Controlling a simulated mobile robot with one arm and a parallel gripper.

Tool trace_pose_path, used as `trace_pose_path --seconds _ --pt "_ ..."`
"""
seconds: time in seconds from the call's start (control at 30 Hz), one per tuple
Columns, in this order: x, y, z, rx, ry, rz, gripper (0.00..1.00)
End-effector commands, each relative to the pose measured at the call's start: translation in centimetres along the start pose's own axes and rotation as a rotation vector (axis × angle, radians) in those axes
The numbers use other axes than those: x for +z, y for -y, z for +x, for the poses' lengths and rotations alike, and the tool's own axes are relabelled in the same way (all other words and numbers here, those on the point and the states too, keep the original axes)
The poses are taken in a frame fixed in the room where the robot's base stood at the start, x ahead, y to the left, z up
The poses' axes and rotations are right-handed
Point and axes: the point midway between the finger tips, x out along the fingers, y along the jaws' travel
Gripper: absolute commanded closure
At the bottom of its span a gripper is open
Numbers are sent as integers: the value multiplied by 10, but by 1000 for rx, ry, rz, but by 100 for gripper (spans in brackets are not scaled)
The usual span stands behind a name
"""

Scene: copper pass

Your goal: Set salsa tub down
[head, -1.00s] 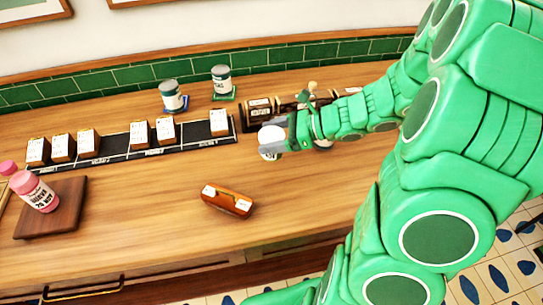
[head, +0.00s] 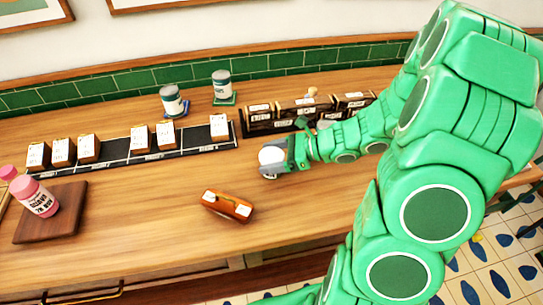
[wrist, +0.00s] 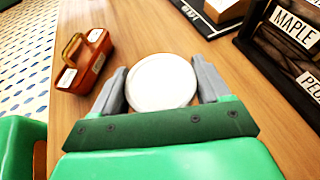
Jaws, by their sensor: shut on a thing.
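The salsa tub (wrist: 160,82) shows as a round white lid between the grey fingers of my gripper (wrist: 162,88) in the wrist view. In the head view the white tub (head: 270,155) sits at the end of my gripper (head: 276,160), over the wooden counter. The fingers are shut on its two sides. Its sides and any label are hidden. I cannot tell whether its bottom touches the counter.
A brown caddy with a handle (head: 227,206) stands nearby on the wooden counter (head: 150,215). A black strip (head: 105,153) holds several labelled boxes. A dark labelled rack (head: 258,119) stands behind my gripper. A board (head: 60,225) with a pink bottle (head: 34,194) is at the left.

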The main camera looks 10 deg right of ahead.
Motion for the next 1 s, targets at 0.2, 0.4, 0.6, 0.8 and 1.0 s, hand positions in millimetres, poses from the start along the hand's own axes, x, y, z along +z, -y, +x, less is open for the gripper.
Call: trace_pose_path --seconds 0.2,0.4,0.6,0.8,1.0 --pt "-1 0 1 0 2 1 63" --pt "-2 0 1 0 1 0 1" --pt "-2 0 1 0 1 0 0" --pt "0 0 -3 -1 0 -1 0" --pt "0 1 -27 -3 0 0 0"
